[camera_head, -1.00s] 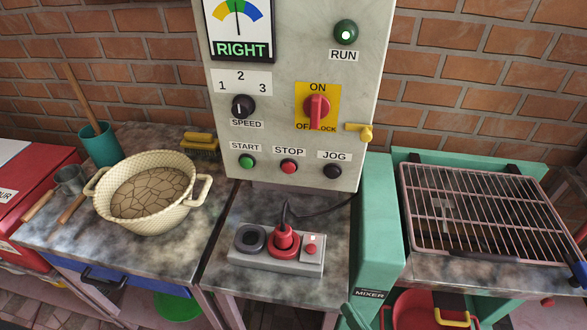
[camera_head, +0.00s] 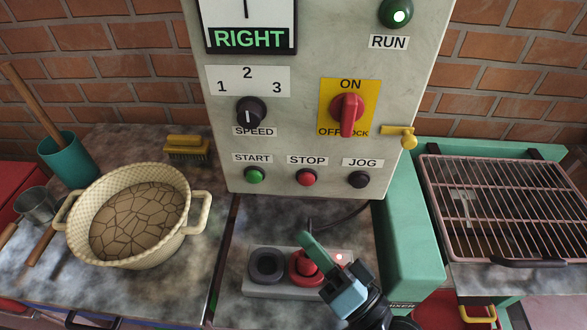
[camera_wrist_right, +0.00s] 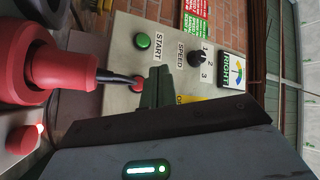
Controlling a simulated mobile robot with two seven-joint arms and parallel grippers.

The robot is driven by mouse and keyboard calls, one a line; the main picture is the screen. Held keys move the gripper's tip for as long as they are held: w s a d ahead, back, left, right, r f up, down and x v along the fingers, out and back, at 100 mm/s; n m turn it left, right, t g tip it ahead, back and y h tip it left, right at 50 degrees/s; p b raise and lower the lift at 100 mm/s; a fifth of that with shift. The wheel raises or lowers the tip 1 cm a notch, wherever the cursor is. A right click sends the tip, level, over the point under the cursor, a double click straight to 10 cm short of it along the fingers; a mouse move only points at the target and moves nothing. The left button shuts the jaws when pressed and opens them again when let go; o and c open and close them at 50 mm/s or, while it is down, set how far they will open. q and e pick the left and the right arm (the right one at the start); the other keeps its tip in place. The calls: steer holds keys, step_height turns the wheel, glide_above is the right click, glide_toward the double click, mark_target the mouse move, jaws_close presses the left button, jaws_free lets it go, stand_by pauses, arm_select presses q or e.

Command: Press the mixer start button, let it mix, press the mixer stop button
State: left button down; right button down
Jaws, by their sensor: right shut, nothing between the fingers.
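The grey control panel (camera_head: 300,150) carries a green START button (camera_head: 255,175), a red STOP button (camera_head: 306,178) and a dark JOG button (camera_head: 358,180). The RUN lamp (camera_head: 396,13) glows green. My right gripper (camera_head: 308,240) is shut and empty. In the head view its green fingers appear below the STOP button, in front of the socket strip, apart from the panel. In the right wrist view the fingertips (camera_wrist_right: 155,78) overlap the edge of the red STOP button (camera_wrist_right: 136,83); contact cannot be told. The START button (camera_wrist_right: 142,41) is clear there. My left gripper is out of view.
A socket strip (camera_head: 262,285) with a red plug (camera_head: 305,268) lies below the panel. A red ON/OFF switch (camera_head: 347,113) and yellow padlock (camera_head: 403,135) project from it. A pot (camera_head: 135,225) stands left; a wire rack (camera_head: 510,205) lies right.

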mark_target(306, 179)
steer(key=shift+w+a, duration=0.1)
steer(key=shift+w, duration=0.05)
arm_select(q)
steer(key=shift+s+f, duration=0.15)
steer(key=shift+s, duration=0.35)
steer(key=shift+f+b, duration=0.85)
arm_select(e)
steer(key=w, duration=0.8)
steer(key=shift+w, duration=0.35)
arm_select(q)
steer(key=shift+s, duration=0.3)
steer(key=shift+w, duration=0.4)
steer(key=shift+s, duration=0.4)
